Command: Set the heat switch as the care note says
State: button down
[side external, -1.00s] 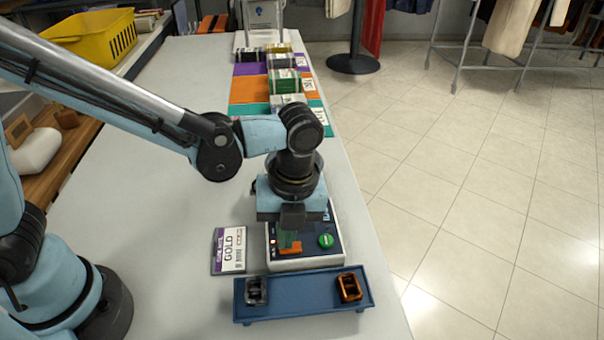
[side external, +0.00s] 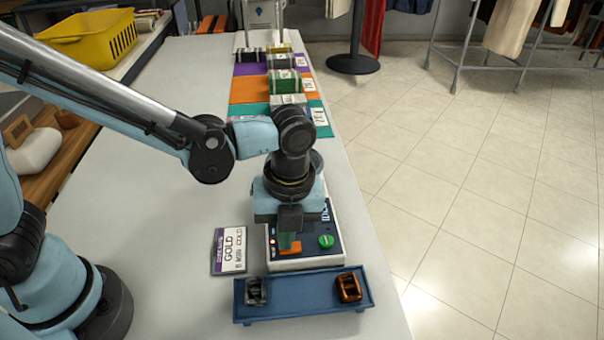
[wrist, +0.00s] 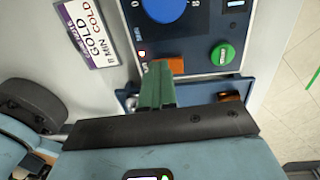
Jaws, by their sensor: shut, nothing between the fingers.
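The care note (side external: 230,250) lies flat on the counter, left of the machine. It also shows in the wrist view (wrist: 88,35), reading "GOLD" and "8 MIN COLD", the word COLD in red. The heat switch appears to be the orange piece (side external: 291,247) on the machine's dark panel (side external: 325,256); it also shows in the wrist view (wrist: 172,64). My gripper (side external: 287,238) is shut and empty, pointing down over the panel. In the wrist view its green fingertips (wrist: 159,66) overlap the orange switch's left part. I cannot tell whether they touch it. Small marks beside the switch are unclear.
A green button (side external: 326,241) sits right of the switch, and a blue dial (wrist: 166,5) lies beyond it. A blue tray (side external: 305,294) with two small buckle-like pieces stands in front of the machine. Folded stacks lie behind.

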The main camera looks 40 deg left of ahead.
aim_at(297, 245)
jog(key=shift+w+d+f, duration=0.15)
jog(key=shift+w+d, duration=0.3)
jog(key=shift+d, duration=0.15)
jog(key=shift+s+r, duration=0.1)
jog(key=shift+r, duration=0.4)
notch_tip(297, 245, up, 13)
jog(key=shift+s+a+r, duration=0.15)
jog(key=shift+a, duration=0.25)
jog(key=shift+w+d+r, duration=0.1)
jog(key=shift+w+d, duration=0.3)
jog(key=shift+d, duration=0.1)
jog(key=f, duration=0.9)
jog(key=s+a+f, duration=0.1)
jog(key=f, duration=0.4)
jog(key=shift+s+a, duration=0.1)
